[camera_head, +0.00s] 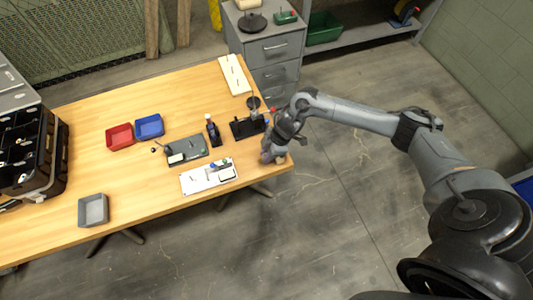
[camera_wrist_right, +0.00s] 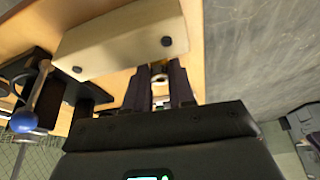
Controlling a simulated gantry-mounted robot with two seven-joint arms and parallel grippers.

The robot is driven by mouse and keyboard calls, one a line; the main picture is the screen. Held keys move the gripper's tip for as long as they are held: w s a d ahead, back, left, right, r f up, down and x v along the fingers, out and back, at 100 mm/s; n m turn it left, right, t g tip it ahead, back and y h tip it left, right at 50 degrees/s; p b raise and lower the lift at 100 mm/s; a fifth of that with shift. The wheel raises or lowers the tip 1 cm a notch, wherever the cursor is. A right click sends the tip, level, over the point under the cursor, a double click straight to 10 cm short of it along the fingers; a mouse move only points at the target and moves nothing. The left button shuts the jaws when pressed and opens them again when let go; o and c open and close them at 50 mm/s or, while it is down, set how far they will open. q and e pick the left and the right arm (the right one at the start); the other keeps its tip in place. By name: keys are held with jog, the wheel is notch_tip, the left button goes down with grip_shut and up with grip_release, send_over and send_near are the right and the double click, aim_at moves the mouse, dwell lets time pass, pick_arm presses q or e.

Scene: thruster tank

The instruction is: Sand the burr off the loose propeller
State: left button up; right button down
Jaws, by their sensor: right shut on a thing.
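My right gripper (camera_head: 271,153) is at the table's right front corner. In the right wrist view its dark fingers (camera_wrist_right: 160,82) are shut on a small metallic piece (camera_wrist_right: 159,70), mostly hidden between them. A cream block (camera_wrist_right: 122,38) with dark round spots lies right at the fingertips and covers their ends; I cannot tell whether the held piece is part of it. A black fixture (camera_head: 247,127) stands left of the gripper; its blue ball knob (camera_wrist_right: 23,120) shows at left in the wrist view. I cannot make out the loose propeller or its burr. My left gripper is not in view.
On the table are a grey plate with a lever (camera_head: 187,150), a white board (camera_head: 209,177), a dark bottle (camera_head: 213,131), a red bin (camera_head: 119,137), a blue bin (camera_head: 149,126) and a grey tray (camera_head: 93,210). A dark crate (camera_head: 38,150) is at left. A drawer cabinet (camera_head: 274,48) stands behind.

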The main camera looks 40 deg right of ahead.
jog(key=shift+w+d, duration=0.1)
jog(key=shift+w, duration=0.1)
jog(key=shift+w+d, duration=0.25)
jog(key=shift+w, duration=0.2)
jog(key=shift+w, duration=0.15)
jog(key=shift+w+d, duration=0.25)
jog(key=shift+w, duration=0.2)
jog(key=shift+w, duration=0.1)
jog(key=shift+w, duration=0.1)
jog(key=shift+w+d, duration=0.2)
jog(key=shift+w, duration=0.2)
